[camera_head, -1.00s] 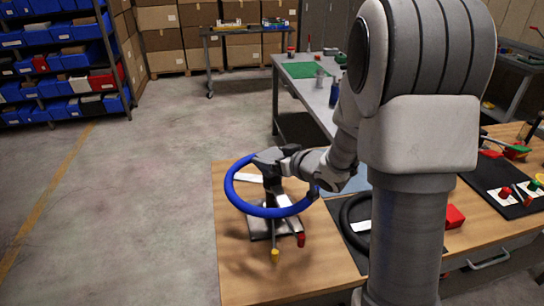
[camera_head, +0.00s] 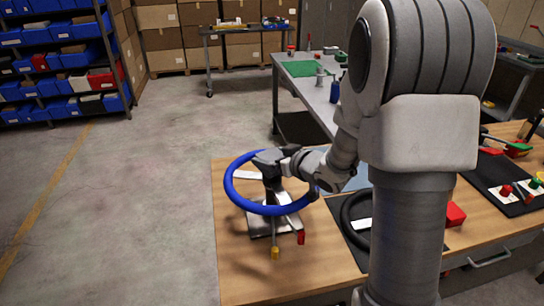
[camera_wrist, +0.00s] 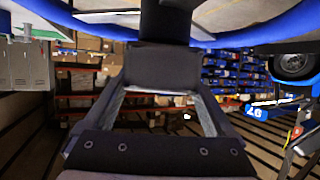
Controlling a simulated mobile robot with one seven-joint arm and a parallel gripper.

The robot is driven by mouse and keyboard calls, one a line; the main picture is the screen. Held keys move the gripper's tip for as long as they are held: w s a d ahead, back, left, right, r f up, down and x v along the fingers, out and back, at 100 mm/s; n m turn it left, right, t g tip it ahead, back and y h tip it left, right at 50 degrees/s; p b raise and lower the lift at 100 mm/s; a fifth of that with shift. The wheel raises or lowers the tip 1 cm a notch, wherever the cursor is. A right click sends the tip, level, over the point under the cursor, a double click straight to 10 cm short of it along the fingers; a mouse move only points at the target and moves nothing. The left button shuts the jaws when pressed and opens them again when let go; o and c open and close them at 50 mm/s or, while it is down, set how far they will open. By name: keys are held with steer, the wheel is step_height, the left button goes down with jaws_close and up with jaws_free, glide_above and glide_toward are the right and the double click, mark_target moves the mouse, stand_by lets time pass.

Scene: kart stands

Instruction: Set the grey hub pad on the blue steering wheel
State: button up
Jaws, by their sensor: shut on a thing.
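The blue steering wheel (camera_head: 235,195) sits tilted on a dark stand (camera_head: 262,228) on the wooden table in the head view. Its blue rim (camera_wrist: 110,30) also crosses the top of the wrist view. My gripper (camera_head: 266,158) is over the wheel's middle, inside the rim outline. It is shut on a dark grey block, which I take as the grey hub pad (camera_wrist: 163,68), seen between the fingers in the wrist view. The hub is mostly hidden by my gripper and the pad, so I cannot tell whether the pad touches it.
A black ring (camera_head: 349,215) lies on a dark mat right of the stand, partly behind my arm. A red block (camera_head: 455,214) lies farther right. Yellow (camera_head: 275,253) and red (camera_head: 301,238) ends stick out at the stand's front. The table's left front is clear.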

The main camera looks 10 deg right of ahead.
steer(key=shift+f, duration=0.15)
steer(key=o, duration=1.1)
steer(key=shift+p+v, duration=2.2)
steer(key=shift+v, duration=3.35)
steer(key=shift+w+r, duration=0.1)
steer(key=shift+r, duration=0.1)
